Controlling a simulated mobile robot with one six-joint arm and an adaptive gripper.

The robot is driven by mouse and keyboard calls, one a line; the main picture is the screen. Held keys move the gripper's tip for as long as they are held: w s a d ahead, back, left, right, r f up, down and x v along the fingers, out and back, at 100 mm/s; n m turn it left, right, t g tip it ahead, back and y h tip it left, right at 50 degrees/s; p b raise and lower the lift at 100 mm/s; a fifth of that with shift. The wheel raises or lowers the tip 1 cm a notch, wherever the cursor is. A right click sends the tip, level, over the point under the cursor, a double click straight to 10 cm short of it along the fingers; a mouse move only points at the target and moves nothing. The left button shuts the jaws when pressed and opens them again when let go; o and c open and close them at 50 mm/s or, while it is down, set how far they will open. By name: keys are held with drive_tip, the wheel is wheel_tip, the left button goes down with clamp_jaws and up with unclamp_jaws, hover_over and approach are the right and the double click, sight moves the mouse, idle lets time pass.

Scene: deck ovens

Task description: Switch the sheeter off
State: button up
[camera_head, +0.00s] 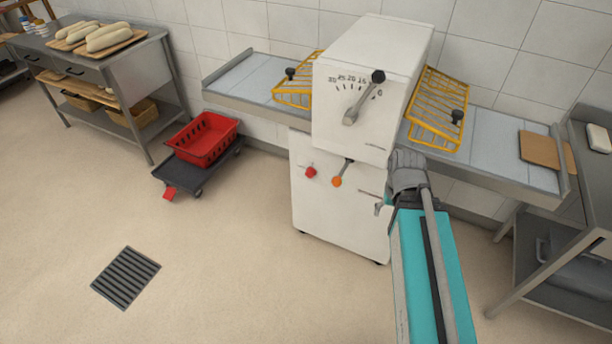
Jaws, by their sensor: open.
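The sheeter (335,215) is a white upright machine between two belt wings. Its upper front has a numbered scale and a grey lever (358,108) with a black knob. Lower on the front are a red button (310,171), an orange knob (337,182) and a small dark-tipped lever (348,162). Whether the machine is on or off cannot be told. My teal arm rises at the right, in front of the lower right of the body. My gripper (380,207) is mostly hidden by the arm; a grey tip shows right of the controls. It is open, with nothing seen in it.
Yellow wire guards (438,108) stand over both belt wings. A brown board (540,149) lies on the right wing. A red crate (203,140) sits on a low dolly at left. A bench (120,75) with dough stands farther left. Floor before the sheeter is clear, with a drain grate (126,277).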

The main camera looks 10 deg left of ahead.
drive_tip(key=w+f+m+t+h+b, duration=0.1)
drive_tip(key=w+f+b, duration=0.2)
drive_tip(key=f+b, duration=1.3)
drive_tip(key=w+d+f+b, duration=0.1)
drive_tip(key=w+f+b, duration=0.1)
drive_tip(key=f+b, duration=1.4)
drive_tip(key=w+f+m+t+h+b, duration=0.1)
drive_tip(key=w+f+b, duration=0.2)
drive_tip(key=f+b, duration=1.25)
drive_tip(key=w+a+r+m+t+h+b, duration=0.1)
drive_tip(key=w+a+r+m+t+h, duration=0.2)
drive_tip(key=w, duration=0.4)
drive_tip(key=w+a+r+t+h+b, duration=0.1)
drive_tip(key=w+a+r+t+h, duration=0.15)
drive_tip(key=w+a, duration=0.35)
drive_tip(key=w+a+r+t, duration=0.2)
drive_tip(key=a+r+t, duration=0.1)
drive_tip(key=a, duration=0.4)
drive_tip(key=w+a+r+t+y, duration=0.1)
drive_tip(key=w+a+r+t, duration=0.1)
drive_tip(key=a, duration=0.5)
drive_tip(key=w+a+r+t+y, duration=0.1)
drive_tip(key=w+a+r+t, duration=0.2)
drive_tip(key=a+r+t, duration=0.2)
drive_tip(key=a+r, duration=0.1)
drive_tip(key=a, duration=0.1)
drive_tip(key=shift+a, duration=0.3)
drive_tip(key=shift+w+y, duration=0.2)
drive_tip(key=shift+y, duration=0.05)
